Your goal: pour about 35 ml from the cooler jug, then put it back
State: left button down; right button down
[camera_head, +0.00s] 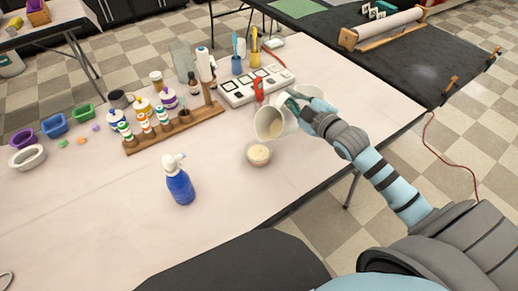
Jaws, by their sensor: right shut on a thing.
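My right gripper (292,101) is shut on a white jug (279,116), near the right side of the table. The jug is tilted with its mouth toward the lower left, and pale cream contents show inside it. A small cup (259,154) with pale cream contents at its top stands on the table just below the jug's mouth. I cannot make out a stream between them. The gripper's fingers are partly hidden by the jug and the wrist. My left gripper does not show.
A blue spray bottle (180,184) stands left of the cup. A wooden rack (174,132) with several small bottles is farther left. A white panel (258,87) with dark squares lies behind the jug. Coloured moulds (54,125) sit at far left. The table's front is clear.

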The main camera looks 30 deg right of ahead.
dwell(0.4)
jog(key=shift+w+d+f+m, duration=0.15)
jog(key=shift+d+m, duration=0.2)
jog(key=shift+m, duration=0.05)
jog(key=shift+w+d+f+m, duration=0.1)
jog(key=shift+d+f+m, duration=0.05)
jog(key=shift+d+m, duration=0.2)
jog(key=shift+d+f+g+b, duration=0.1)
jog(key=shift+f+g+b, duration=0.2)
jog(key=shift+b, duration=0.15)
